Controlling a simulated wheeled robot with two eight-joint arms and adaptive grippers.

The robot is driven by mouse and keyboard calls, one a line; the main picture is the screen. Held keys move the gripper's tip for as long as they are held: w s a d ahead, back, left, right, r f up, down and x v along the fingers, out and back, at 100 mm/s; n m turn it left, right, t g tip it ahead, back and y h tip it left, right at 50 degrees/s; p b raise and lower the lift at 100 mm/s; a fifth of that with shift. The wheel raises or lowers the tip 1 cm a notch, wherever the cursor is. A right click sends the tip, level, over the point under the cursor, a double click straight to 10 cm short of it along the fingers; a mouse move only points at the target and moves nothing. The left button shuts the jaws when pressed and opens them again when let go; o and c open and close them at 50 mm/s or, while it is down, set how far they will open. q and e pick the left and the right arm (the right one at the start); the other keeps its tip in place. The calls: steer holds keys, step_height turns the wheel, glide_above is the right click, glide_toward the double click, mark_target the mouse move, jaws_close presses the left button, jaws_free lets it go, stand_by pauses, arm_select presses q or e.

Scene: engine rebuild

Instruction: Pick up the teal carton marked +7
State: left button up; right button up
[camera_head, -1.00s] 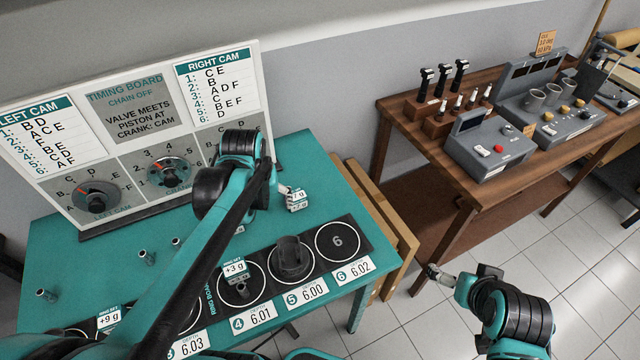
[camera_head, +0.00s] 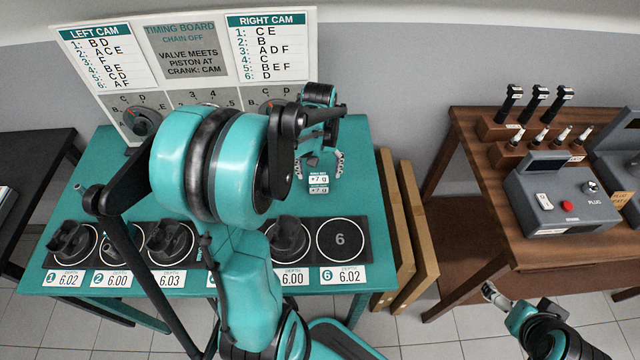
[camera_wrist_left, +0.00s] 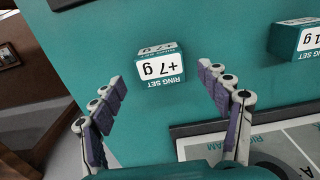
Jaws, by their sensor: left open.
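The small teal-and-white carton marked +7 g (camera_head: 318,183) sits on the teal table (camera_head: 362,190), towards its right side. In the left wrist view the carton lies ahead of the gap between the left fingertips (camera_wrist_left: 160,78), apart from both fingers. My right gripper (camera_head: 490,291) is low at the right, away from the table; its jaws are too small to read.
Another carton (camera_wrist_left: 297,39), its label partly cut off, stands nearby in the left wrist view. A black strip of numbered ring places (camera_head: 366,238) lines the table front. The timing board (camera_head: 190,50) stands behind. A wooden bench (camera_head: 480,215) is at the right. My left arm hides mid-table.

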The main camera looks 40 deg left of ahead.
mark_target(319, 178)
arm_select(q)
step_height(319, 178, down, 4)
steer(key=shift+a+b, duration=0.1)
steer(key=shift+b, duration=0.7)
steer(key=shift+r, duration=0.1)
steer(key=shift+c, duration=1.3)
steer(key=c, duration=1)
